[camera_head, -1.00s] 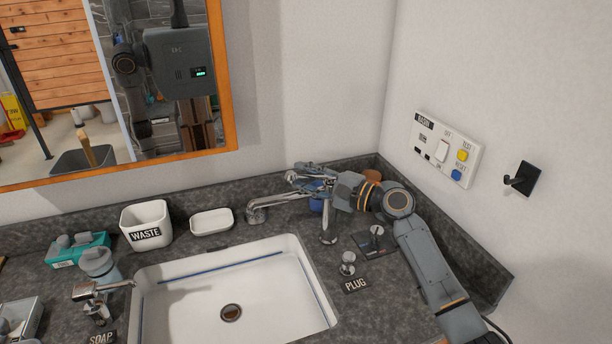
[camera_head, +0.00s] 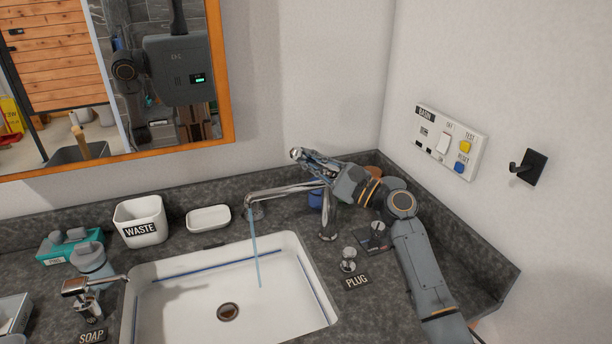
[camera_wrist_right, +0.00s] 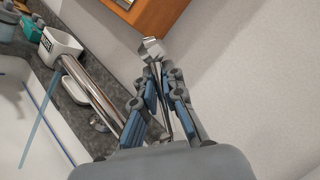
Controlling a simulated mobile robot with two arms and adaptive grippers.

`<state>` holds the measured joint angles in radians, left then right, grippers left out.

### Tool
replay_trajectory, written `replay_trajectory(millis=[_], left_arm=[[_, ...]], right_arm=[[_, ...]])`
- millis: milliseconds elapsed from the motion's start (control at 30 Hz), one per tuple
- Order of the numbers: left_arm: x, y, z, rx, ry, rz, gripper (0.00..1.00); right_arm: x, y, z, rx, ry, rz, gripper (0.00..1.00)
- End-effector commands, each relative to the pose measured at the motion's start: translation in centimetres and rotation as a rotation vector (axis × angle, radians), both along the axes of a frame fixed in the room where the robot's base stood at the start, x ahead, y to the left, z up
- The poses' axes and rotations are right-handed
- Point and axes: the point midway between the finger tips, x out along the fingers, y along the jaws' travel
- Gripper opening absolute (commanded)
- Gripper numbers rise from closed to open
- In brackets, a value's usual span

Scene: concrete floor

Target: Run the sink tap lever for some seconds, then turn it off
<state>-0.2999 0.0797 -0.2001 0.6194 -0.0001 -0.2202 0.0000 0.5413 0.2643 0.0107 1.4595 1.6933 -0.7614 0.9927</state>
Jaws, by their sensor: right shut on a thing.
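The chrome tap (camera_head: 284,190) stands at the right of the white sink (camera_head: 170,318), its long spout reaching left over the basin. A thin blue stream of water (camera_head: 255,252) falls from the spout's end into the basin. My right gripper (camera_head: 312,160) is above the tap body, its fingers shut on the tap lever (camera_head: 296,153), whose end sticks out past the fingertips and is raised. In the right wrist view the lever (camera_wrist_right: 151,46) lies between the two fingers (camera_wrist_right: 155,88), beside the spout (camera_wrist_right: 98,84). My left gripper is not in view.
A plug knob (camera_head: 348,258) and a small dark plate with a fitting (camera_head: 375,238) sit right of the sink. A waste cup (camera_head: 140,222), soap dish (camera_head: 208,218) and soap dispenser (camera_head: 88,288) stand to the left. A switch panel (camera_head: 450,143) and hook (camera_head: 528,167) are on the right wall.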

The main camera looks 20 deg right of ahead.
Motion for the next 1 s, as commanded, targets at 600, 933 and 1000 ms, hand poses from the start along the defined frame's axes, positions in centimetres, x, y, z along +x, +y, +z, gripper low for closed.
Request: replay_trajectory(millis=[600,933,1000], left_arm=[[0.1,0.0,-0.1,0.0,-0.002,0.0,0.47],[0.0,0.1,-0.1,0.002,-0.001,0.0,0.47],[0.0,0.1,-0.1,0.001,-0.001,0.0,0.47]], right_arm=[[0.0,-0.1,0.1,0.022,0.005,0.002,0.33],[-1.5,-1.5,-0.5,0.021,0.006,-0.001,0.33],[-2.6,-2.4,-0.9,0.02,0.006,-0.001,0.33]])
